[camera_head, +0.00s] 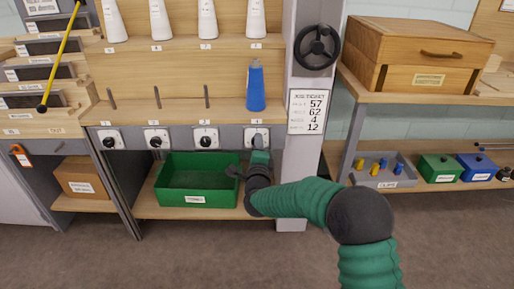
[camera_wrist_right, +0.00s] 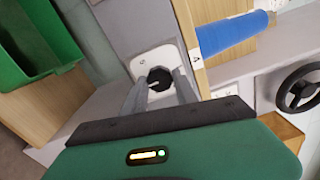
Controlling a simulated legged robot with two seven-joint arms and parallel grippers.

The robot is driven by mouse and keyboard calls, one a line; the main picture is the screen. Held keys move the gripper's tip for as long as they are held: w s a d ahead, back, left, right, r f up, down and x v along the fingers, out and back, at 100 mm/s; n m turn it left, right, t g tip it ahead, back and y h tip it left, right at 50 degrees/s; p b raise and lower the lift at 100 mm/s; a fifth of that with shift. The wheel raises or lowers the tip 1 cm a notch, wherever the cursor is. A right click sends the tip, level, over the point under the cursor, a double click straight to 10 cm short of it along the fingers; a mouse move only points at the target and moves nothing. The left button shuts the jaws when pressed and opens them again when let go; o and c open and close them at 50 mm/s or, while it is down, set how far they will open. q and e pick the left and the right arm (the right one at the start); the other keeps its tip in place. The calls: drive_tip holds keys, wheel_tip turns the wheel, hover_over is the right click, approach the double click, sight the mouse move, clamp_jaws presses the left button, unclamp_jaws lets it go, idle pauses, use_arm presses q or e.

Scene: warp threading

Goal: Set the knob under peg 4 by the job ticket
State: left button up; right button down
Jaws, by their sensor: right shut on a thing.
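The knob under peg 4 (camera_wrist_right: 158,76) is black on a white plate; its plate (camera_head: 257,134) shows at the right end of the knob row in the head view. My right gripper (camera_head: 259,150) reaches up to it from below and hides most of the knob there. In the wrist view the right gripper's fingers (camera_wrist_right: 160,86) are shut on the knob, one on each side. A blue cone (camera_head: 256,86) stands on the peg above. The job ticket (camera_head: 309,112) on the grey post appears to read 57, 62, 4, 12. My left gripper is out of view.
Three other knobs (camera_head: 206,139) line up to the left. A green bin (camera_head: 190,182) sits on the shelf below them. A black handwheel (camera_head: 317,47) is on the post. White cones (camera_head: 207,20) stand on the upper shelf.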

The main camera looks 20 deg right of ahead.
drive_tip(key=shift+f, duration=0.4)
drive_tip(key=c, duration=1.1)
unclamp_jaws()
drive_tip(key=shift+o, duration=0.7)
drive_tip(key=shift+r, duration=0.15)
drive_tip(key=shift+s+r, duration=0.1)
drive_tip(key=p+v, duration=0.6)
drive_tip(key=v, duration=1)
drive_tip(key=shift+s, duration=0.35)
drive_tip(key=shift+a, duration=0.1)
